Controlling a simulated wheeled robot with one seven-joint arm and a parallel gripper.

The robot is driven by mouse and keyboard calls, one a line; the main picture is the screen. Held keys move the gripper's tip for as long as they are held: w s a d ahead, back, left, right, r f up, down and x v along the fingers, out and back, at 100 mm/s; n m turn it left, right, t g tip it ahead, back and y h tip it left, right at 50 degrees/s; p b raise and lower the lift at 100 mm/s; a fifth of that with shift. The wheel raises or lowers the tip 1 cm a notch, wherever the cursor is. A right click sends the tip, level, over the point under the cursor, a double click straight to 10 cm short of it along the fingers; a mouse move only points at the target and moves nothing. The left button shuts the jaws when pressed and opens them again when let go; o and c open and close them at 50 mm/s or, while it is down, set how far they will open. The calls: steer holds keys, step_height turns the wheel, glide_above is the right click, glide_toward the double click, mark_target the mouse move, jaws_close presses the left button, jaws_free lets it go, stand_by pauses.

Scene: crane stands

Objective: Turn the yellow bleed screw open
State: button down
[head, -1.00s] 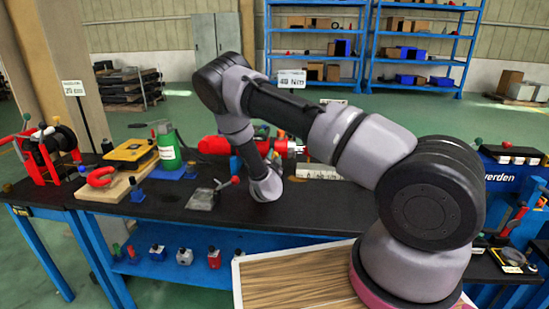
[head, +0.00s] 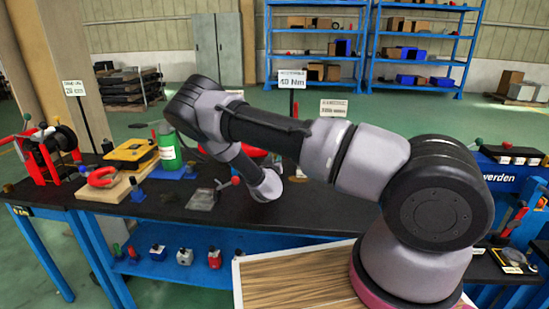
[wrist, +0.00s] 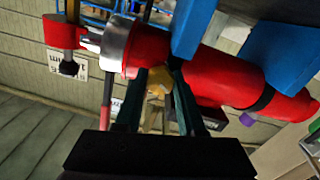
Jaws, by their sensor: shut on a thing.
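The yellow bleed screw (wrist: 158,82) shows in the wrist view, low on the side of a red cylinder (wrist: 190,68) with a silver collar at one end. My gripper (wrist: 157,88) has its two dark fingers on either side of the screw and is shut on it. The screw's slot or angle cannot be made out. In the head view, only a little of the red cylinder (head: 249,151) shows behind my arm, and the gripper and the screw are hidden.
A black-topped workbench (head: 160,207) carries a green bottle (head: 168,147), a yellow case (head: 130,154) and a red horseshoe-shaped part (head: 102,176) to the left. Blue blocks (wrist: 282,70) sit close to the cylinder in the wrist view. Blue shelving stands far behind.

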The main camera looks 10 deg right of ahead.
steer(key=n, duration=0.4)
steer(key=shift+f+n, duration=0.1)
steer(key=shift+n, duration=0.2)
steer(key=n, duration=0.4)
steer(key=shift+n, duration=0.3)
steer(key=c, duration=0.5)
jaws_free()
steer(key=shift+s, duration=0.1)
steer(key=shift+a, duration=0.1)
